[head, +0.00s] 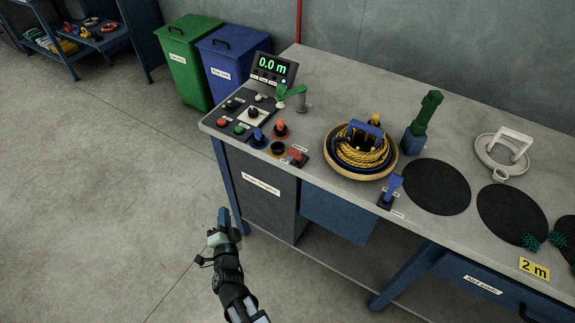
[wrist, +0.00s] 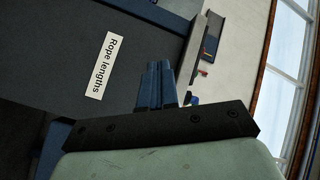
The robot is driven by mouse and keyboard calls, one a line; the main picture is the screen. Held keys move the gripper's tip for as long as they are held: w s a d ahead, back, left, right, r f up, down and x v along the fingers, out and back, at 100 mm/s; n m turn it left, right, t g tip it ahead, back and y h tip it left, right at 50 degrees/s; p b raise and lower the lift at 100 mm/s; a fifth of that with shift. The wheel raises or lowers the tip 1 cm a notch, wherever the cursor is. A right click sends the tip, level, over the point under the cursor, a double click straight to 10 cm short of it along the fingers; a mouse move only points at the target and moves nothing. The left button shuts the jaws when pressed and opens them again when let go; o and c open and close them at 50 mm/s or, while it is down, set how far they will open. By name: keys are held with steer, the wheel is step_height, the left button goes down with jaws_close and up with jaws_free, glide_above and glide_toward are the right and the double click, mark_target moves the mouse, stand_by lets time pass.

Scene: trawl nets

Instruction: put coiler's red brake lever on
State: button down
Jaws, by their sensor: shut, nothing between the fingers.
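The coiler (head: 362,150) is a round tan-rimmed tray holding yellow rope, on the bench top. A small red lever (head: 297,154) on a dark base stands at the bench's front edge, left of the coiler; I take it for the brake lever, but its label is too small to read. A small red spot (wrist: 203,72) shows in the wrist view, too small to identify. My gripper (head: 223,215) is off the bench's front left, apart from the lever. Its blue fingers (wrist: 158,84) are together and empty in the wrist view.
Several other controls stand near: a blue lever (head: 257,138), an orange-red knob (head: 281,128), a black button on yellow (head: 278,149) and a blue lever (head: 391,187) right of the coiler. A cabinet labelled "Rope lengths" (wrist: 75,40) is beside my gripper. The display (head: 273,68) reads 0.0 m.

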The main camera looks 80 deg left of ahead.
mark_target(293, 156)
steer(key=w+d+r+m+t+h, duration=0.1)
steer(key=w+d+r+m+t, duration=0.6)
steer(key=m+t, duration=0.8)
steer(key=w+r, duration=0.3)
steer(key=w, duration=0.1)
steer(key=shift+w+d+t, duration=0.15)
steer(key=shift+t, duration=0.15)
steer(key=x, duration=1.4)
steer(key=shift+r, duration=0.15)
